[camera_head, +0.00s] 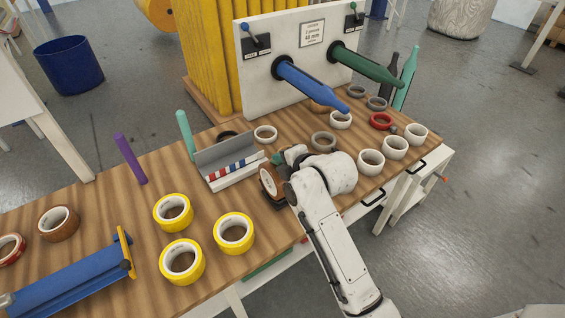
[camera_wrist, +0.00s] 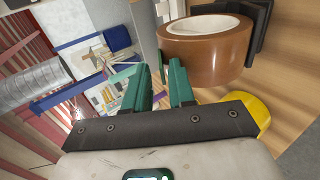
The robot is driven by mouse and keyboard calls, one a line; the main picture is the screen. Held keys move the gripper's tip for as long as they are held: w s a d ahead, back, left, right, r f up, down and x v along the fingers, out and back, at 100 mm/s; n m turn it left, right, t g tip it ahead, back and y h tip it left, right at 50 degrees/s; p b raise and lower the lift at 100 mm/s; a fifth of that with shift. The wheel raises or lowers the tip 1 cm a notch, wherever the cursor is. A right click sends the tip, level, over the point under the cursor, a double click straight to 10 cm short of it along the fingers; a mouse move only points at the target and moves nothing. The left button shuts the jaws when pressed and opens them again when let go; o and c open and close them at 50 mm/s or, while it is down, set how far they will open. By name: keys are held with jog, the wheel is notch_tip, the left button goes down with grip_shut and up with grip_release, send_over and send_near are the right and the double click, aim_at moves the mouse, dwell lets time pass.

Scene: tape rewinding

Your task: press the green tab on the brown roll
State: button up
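The brown roll (camera_head: 265,184) stands on edge by the near edge of the bench in the head view, partly behind my arm. In the wrist view the brown roll (camera_wrist: 205,57) is large, just beyond my fingers, with its pale core showing. My gripper (camera_head: 287,158) is beside the roll, its fingers mostly hidden by my wrist. In the wrist view my gripper (camera_wrist: 161,78) has two green fingers with a narrow gap and nothing seen between them. The right finger overlaps the roll in view; I cannot tell whether they touch. I cannot make out a green tab apart from my green fingers.
A grey tray (camera_head: 232,178) with striped pieces lies left of my gripper. Yellow rolls (camera_head: 234,233) lie nearer, and another brown roll (camera_head: 59,224) lies far left. White rolls (camera_head: 371,162) line the right side. Blue (camera_head: 310,86) and green (camera_head: 367,65) spindles project from the white panel.

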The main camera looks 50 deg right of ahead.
jog(key=shift+s+f, duration=0.1)
jog(key=shift+f, duration=0.15)
jog(key=v, duration=1.1)
jog(key=shift+r+b, duration=0.2)
jog(key=shift+b, duration=0.15)
